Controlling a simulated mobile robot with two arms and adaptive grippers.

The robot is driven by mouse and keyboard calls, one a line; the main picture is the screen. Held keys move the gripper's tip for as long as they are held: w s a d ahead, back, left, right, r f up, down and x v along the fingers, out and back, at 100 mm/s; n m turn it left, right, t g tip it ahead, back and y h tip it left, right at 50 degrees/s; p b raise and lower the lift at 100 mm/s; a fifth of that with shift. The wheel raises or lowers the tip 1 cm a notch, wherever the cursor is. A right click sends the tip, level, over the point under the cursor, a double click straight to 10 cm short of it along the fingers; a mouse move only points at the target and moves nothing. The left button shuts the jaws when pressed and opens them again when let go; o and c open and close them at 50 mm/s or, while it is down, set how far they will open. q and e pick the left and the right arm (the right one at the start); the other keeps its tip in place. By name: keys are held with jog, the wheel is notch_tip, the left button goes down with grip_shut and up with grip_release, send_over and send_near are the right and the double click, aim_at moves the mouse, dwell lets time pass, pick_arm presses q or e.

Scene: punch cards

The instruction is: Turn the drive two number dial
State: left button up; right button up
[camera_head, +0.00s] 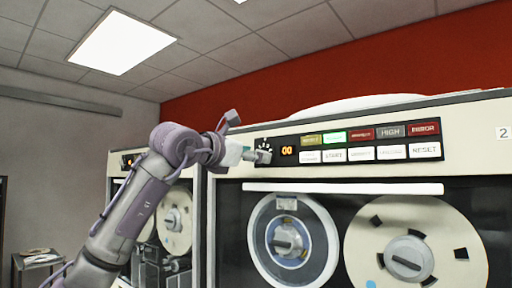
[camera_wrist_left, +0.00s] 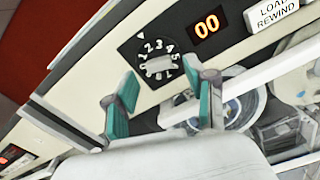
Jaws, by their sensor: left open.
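The number dial (camera_wrist_left: 158,60) is a black round knob with white numerals and a pale bar grip, on the cream panel of the drive. A white triangle mark sits beside it. In the head view the dial (camera_head: 264,145) is partly hidden by my left gripper (camera_head: 252,154). In the wrist view my left gripper (camera_wrist_left: 161,73) is open, its two teal-padded fingers apart and pointing at the dial, one near each side of its lower part. I cannot tell whether they touch it. My right gripper is not in view.
The drive (camera_head: 228,220) carries a "2" label (camera_head: 503,132). An orange "00" display (camera_head: 287,151) and rows of labelled buttons (camera_head: 376,153) lie right of the dial. Tape reels (camera_head: 390,262) sit below. Another drive (camera_head: 119,167) stands to the left.

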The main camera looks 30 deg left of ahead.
pick_arm(q)
jog(key=shift+w, duration=0.6)
grip_shut()
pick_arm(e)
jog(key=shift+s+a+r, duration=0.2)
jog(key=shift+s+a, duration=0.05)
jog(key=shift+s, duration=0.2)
pick_arm(q)
jog(key=shift+d, duration=0.1)
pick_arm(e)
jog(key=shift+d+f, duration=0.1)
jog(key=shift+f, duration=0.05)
pick_arm(q)
jog(key=n+b, duration=0.2)
jog(key=n, duration=0.4)
jog(key=shift+s+d+r+n, duration=0.1)
jog(key=shift+n, duration=0.3)
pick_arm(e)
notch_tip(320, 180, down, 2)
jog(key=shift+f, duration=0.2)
pick_arm(q)
jog(key=shift+b, duration=0.3)
